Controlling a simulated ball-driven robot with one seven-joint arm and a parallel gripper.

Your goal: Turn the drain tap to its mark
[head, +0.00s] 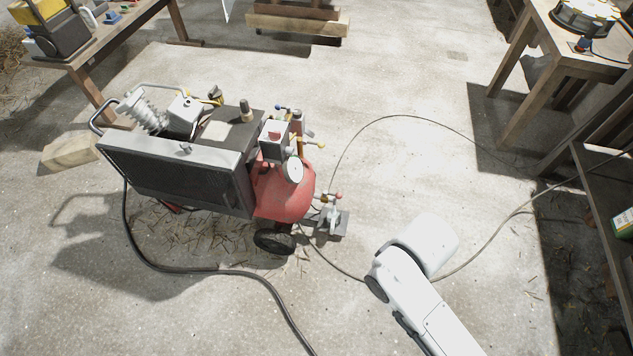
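A red-tanked compressor (287,195) stands on the floor left of centre, with a black grille and a black wheel. Small fittings with a red tip and a yellowish tip (331,197) sit low at its right end, above a small grey block (331,223). The drain tap may be among these fittings; it is too small to tell, and I cannot make out its mark or angle. My white arm reaches in from the bottom right, and its visible bend is right of the fittings and apart from them in the picture. My gripper's fingers do not show.
A dark hose (228,272) runs along the floor in front of the compressor. A thin cable (440,119) loops across the floor on the right. Wooden tables stand at the top left (92,90) and top right (519,112). A timber stack (297,24) lies at the back.

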